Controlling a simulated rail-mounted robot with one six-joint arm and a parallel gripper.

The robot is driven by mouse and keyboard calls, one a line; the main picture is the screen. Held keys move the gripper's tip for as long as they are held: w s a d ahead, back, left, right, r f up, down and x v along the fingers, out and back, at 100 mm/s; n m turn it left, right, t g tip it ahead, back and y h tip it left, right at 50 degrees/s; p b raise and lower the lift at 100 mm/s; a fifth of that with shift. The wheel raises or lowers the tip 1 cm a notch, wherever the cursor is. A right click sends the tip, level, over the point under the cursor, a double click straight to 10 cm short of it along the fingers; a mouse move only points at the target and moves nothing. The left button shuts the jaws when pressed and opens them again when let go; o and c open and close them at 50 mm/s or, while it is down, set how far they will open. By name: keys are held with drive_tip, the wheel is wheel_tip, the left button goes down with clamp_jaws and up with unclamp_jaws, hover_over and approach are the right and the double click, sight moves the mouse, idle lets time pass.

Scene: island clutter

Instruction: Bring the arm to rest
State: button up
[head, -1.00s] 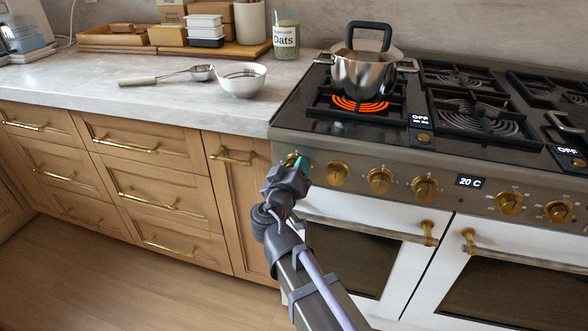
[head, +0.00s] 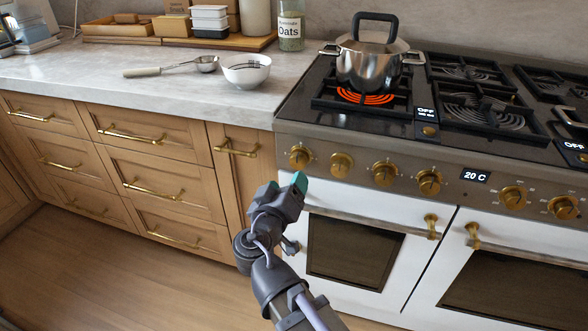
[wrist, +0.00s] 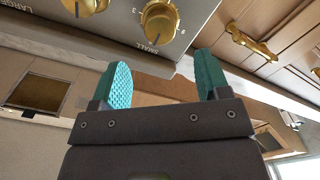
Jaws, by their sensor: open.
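My gripper (head: 288,186) is in front of the stove's left end, below the leftmost brass knob (head: 299,157) and apart from it. In the wrist view my gripper (wrist: 161,84) shows two teal fingertips spread apart, with nothing between them. A brass knob marked "SMALL" (wrist: 159,21) shows beyond the fingertips in that view.
A lidded steel pot (head: 368,67) stands on a glowing orange burner (head: 364,97). White oven doors (head: 370,235) and wooden drawers (head: 150,150) are close by. The floor (head: 110,275) is clear.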

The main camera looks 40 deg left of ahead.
drive_tip(key=shift+v, duration=0.85)
drive_tip(key=w+d+f+m+g+h, duration=0.1)
drive_tip(key=w+d+f+g+h, duration=0.25)
drive_tip(key=d+f+g, duration=0.55)
drive_tip(key=w+d+f+m+g+h, duration=0.25)
drive_tip(key=d+f+h, duration=0.3)
drive_tip(key=d, duration=0.65)
drive_tip(key=w+d+f+m+g+y, duration=0.1)
drive_tip(key=w+d+m+g+y, duration=0.2)
drive_tip(key=d, duration=1.2)
drive_tip(key=d+f+m+g, duration=0.2)
drive_tip(key=d+m+g, duration=0.15)
drive_tip(key=d, duration=1.05)
wheel_tip(320, 180, up, 28)
drive_tip(key=t+p, duration=0.1)
drive_tip(key=p, duration=2.7)
drive_tip(key=shift+a+m, duration=0.3)
